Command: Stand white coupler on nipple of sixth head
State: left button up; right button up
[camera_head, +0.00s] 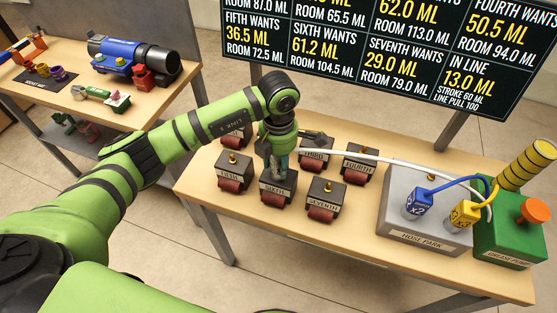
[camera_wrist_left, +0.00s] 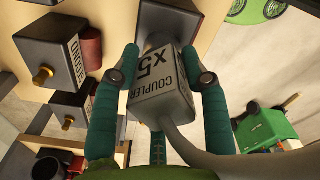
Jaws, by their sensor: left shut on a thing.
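My left gripper (camera_head: 279,168) points down at the sixth head (camera_head: 278,189), a dark block with a red roller at its front. In the left wrist view its teal fingers (camera_wrist_left: 163,78) are shut on the white coupler (camera_wrist_left: 162,60), a pale grey block marked COUPLER X5. The white hose (camera_head: 375,157) runs from the coupler to the right. A dark block (camera_wrist_left: 183,12) shows behind the coupler in the wrist view. The sixth head's nipple is hidden, so I cannot tell whether the coupler touches it. My right gripper is not in view.
The seventh head (camera_head: 323,201) and other heads with brass nipples stand close around. The grey hose bank (camera_head: 425,237) holds blue (camera_head: 418,203) and yellow (camera_head: 465,214) couplers. The green grease pump (camera_head: 508,243) stands far right. A board (camera_head: 390,45) hangs behind the table.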

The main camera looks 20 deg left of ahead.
pick_arm(q)
jog(key=o, duration=1.2)
notch_tip(320, 180, up, 12)
jog(key=shift+r, duration=0.1)
